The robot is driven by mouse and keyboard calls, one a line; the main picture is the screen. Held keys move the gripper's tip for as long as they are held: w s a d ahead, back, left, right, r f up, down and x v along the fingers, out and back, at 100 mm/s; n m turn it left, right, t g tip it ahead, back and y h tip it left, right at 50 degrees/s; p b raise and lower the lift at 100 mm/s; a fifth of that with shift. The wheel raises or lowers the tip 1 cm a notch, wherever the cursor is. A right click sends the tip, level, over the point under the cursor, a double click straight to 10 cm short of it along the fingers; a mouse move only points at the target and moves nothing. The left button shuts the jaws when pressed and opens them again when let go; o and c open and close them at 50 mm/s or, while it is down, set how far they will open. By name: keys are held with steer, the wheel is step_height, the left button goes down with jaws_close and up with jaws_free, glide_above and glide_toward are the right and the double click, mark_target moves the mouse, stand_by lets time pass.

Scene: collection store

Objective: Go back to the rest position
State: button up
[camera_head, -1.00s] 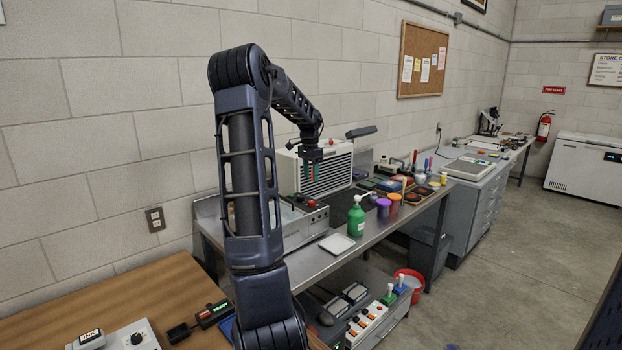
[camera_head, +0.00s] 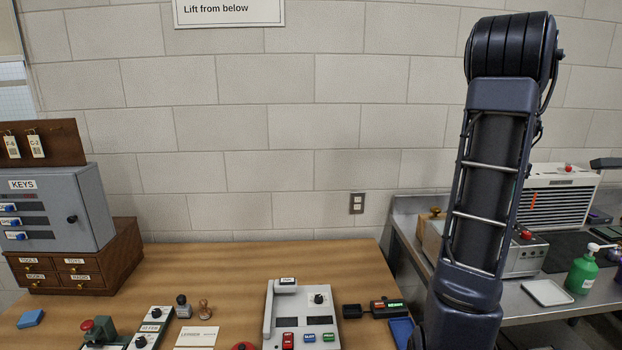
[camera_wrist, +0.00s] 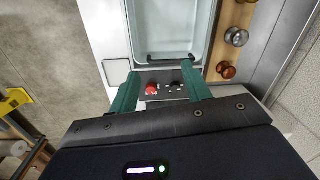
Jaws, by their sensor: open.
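My gripper (camera_wrist: 160,92) shows in the wrist view with its two green fingers spread apart and nothing between them. Below it in that view is a grey machine with a red knob (camera_wrist: 152,88) and an open pale basin (camera_wrist: 172,30); I cannot tell the height above it. In the head view my arm stands upright at the right, and the gripper itself is hidden behind it. The same machine (camera_head: 527,257) shows partly behind the arm on the steel bench.
A wooden desk (camera_head: 240,262) holds a grey key cabinet (camera_head: 60,212), small drawers (camera_head: 85,262), a control box (camera_head: 300,318) and stamps. The steel bench (camera_head: 560,309) carries a green pump bottle (camera_head: 582,270), a white tray (camera_head: 547,292) and a white vented unit (camera_head: 560,205).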

steer(key=s+a+r+n+t, duration=0.1)
steer(key=s+a+r+n, duration=0.2)
steer(key=a, duration=0.9)
steer(key=s+a+r+n+t, duration=0.1)
steer(key=s+a+n, duration=0.3)
steer(key=a, duration=0.7)
steer(key=s+a+f+n+t, duration=0.2)
steer(key=s+a+n, duration=0.6)
steer(key=s+a, duration=0.4)
steer(key=a+f, duration=0.1)
steer(key=a, duration=0.2)
steer(key=shift+f+n, duration=0.15)
steer(key=shift+n, duration=0.15)
stand_by(0.5)
